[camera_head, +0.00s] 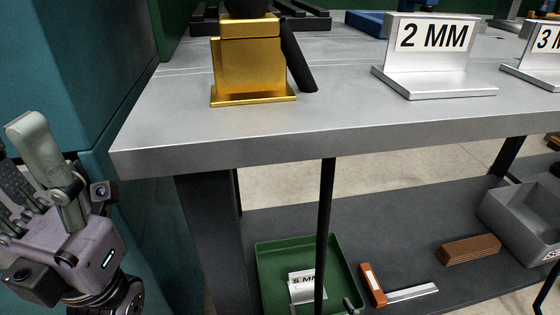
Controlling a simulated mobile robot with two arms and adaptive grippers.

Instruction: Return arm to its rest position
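My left gripper (17,150) is at the lower left, beside the teal cabinet and left of the workbench's near corner. One pale fingertip points up and to the left. The other finger is dark and partly cut off by the left edge of the picture. The two tips stand apart, and I see nothing held between them. My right gripper is not recognisable in this view.
A grey workbench (170,125) carries a gold block (248,65) and a "2 MM" sign stand (432,50). A teal cabinet (75,70) stands close beside my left gripper. Below, a dark shelf (400,225) holds a green tray (275,262) and a grey bin (515,215).

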